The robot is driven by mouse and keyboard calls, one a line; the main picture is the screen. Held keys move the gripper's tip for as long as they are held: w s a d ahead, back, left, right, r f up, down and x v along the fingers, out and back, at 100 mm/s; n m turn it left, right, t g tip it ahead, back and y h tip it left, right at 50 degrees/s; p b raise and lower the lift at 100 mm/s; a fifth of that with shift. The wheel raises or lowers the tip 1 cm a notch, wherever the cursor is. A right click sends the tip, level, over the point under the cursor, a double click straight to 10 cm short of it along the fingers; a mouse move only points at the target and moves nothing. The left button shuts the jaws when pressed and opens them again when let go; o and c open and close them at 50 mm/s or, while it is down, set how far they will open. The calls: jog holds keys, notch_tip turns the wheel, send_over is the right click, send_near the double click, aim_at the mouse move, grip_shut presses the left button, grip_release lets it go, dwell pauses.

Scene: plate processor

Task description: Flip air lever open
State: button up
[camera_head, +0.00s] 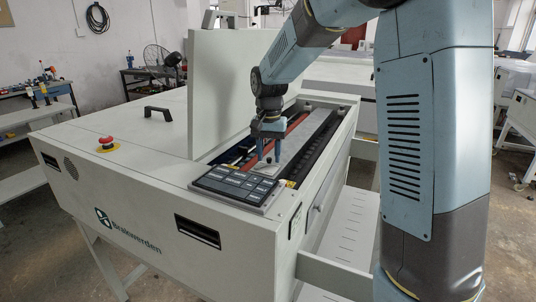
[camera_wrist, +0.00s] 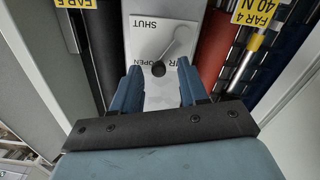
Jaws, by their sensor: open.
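In the wrist view, a light grey air lever (camera_wrist: 178,42) lies on a white label plate (camera_wrist: 140,45). It slants from a dark round spot up to the right, with its rounded end beside the word SHUT. The plate's lettering is upside down, with SHUT farther up and OPEN nearer my gripper. My gripper (camera_wrist: 159,67) is open, with one blue finger on each side of the plate's lower part and nothing between them that I can see gripped. In the head view, my gripper (camera_head: 268,157) points down over the machine's open channel; the lever cannot be made out there.
A raised white lid (camera_head: 222,85) stands left of my arm. A dark keypad panel (camera_head: 238,185) is in front of the gripper. A red bar (camera_wrist: 208,50) and dark rollers run beside the plate. A red stop button (camera_head: 107,142) and black handle (camera_head: 158,111) sit farther left.

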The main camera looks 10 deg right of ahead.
notch_tip(320, 180, up, 14)
jog(key=shift+f, duration=0.25)
dwell(0.4)
jog(key=s+d+r+n+t, duration=0.25)
jog(key=s+d, duration=0.65)
jog(key=s, duration=0.5)
jog(key=s+d+f+t, duration=0.1)
jog(key=s+d+f, duration=0.1)
jog(key=s, duration=0.5)
jog(key=s+d+f+n+t, duration=0.1)
jog(key=s+d+f+t, duration=0.1)
jog(key=s, duration=0.5)
jog(key=shift+d+f, duration=0.55)
jog(key=shift+f, duration=0.35)
